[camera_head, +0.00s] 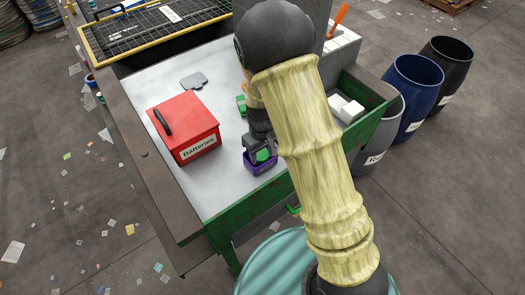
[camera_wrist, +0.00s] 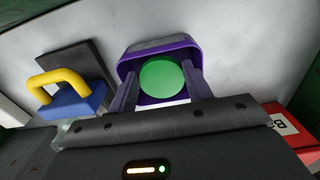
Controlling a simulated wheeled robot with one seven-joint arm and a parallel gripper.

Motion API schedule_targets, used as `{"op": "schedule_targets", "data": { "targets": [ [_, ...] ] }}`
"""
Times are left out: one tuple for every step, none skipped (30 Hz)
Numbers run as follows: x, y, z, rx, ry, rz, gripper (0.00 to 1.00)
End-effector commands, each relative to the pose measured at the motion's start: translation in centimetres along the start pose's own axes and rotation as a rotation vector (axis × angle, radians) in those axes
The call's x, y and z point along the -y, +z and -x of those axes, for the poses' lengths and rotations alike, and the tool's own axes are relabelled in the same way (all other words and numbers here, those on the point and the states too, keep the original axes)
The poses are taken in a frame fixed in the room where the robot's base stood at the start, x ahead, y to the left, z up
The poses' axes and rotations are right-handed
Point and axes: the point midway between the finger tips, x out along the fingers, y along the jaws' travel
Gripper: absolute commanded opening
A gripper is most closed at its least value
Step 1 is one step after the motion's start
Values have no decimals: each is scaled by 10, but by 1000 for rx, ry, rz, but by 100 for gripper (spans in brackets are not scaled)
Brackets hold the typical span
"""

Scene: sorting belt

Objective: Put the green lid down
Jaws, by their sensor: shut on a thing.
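The green lid (camera_wrist: 161,77) is a round disc between the two fingers of my gripper (camera_wrist: 161,88) in the wrist view. My gripper is shut on it. In the head view the lid (camera_head: 263,156) shows as a small green patch at my gripper (camera_head: 260,150). A purple open container (camera_wrist: 150,46) lies right behind the lid in the wrist view. In the head view the purple container (camera_head: 262,169) stands on the white table top near its green front edge, under my gripper. I cannot tell whether the lid touches the container.
A red box labelled Batteries (camera_head: 183,127) stands left of my gripper. A grey flat piece (camera_head: 193,82) and a green object (camera_head: 241,104) lie farther back. A blue block with a yellow handle (camera_wrist: 75,100) is nearby. White table surface (camera_head: 228,190) is clear between the red box and front edge.

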Motion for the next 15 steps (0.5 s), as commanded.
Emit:
{"op": "schedule_targets", "data": {
  "targets": [
    [0,0,-2,0,0,0,29],
    [0,0,-3,0,0,0,29],
    [0,0,-4,0,0,0,29],
    [0,0,-5,0,0,0,29],
    [0,0,-6,0,0,0,29],
    [0,0,-6,0,0,0,29],
    [0,0,-7,0,0,-1,29],
    [0,0,-8,0,0,-1,29],
    [0,0,-9,0,0,-2,29],
    [0,0,-9,0,0,-2,29],
    [0,0,-9,0,0,-1,29],
    [1,0,-9,0,0,1,29],
    [1,0,-9,0,0,3,29],
    [2,-1,-9,0,0,5,54],
    [4,-1,-9,0,0,7,59]
  ]
}}
